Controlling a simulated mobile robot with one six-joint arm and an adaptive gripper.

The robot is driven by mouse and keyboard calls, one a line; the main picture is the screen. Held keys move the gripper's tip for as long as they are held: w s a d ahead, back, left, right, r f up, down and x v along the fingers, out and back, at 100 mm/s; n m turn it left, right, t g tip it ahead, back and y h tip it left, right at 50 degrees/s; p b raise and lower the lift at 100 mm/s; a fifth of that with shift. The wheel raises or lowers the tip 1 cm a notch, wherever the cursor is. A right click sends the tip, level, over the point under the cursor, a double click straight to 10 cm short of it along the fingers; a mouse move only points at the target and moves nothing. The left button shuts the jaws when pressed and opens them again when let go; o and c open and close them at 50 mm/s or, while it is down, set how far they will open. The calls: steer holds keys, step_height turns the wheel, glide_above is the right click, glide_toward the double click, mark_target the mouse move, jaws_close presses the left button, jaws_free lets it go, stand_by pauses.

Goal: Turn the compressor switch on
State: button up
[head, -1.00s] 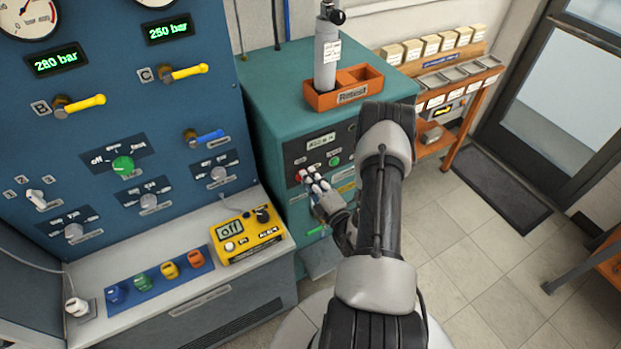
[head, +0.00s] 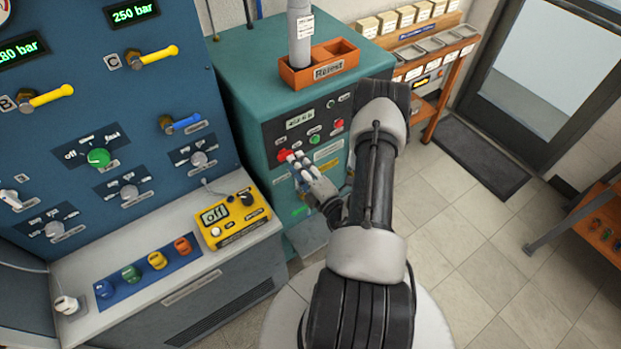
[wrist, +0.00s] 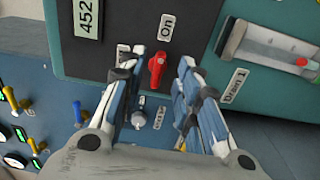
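The compressor is the teal cabinet (head: 240,92) with a dark control panel (head: 272,131). Its red switch (head: 284,155) is at the panel's lower left in the head view. In the wrist view the red switch (wrist: 157,71) lies between my fingers, with an "On" label (wrist: 167,27) beyond it. Another label beside it is partly hidden by the left finger. My gripper (head: 297,160) is at the panel in the head view. In the wrist view my gripper (wrist: 161,62) is open, a finger on each side of the switch. I cannot tell whether either finger touches it.
Another red knob (head: 338,124) and a green button (head: 315,139) are on the same panel. An orange tray (head: 335,68) with a grey cylinder (head: 301,30) stands on top. A yellow meter (head: 233,217) sits on the bench to the left.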

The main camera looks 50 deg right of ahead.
steer(key=v, duration=0.8)
stand_by(0.4)
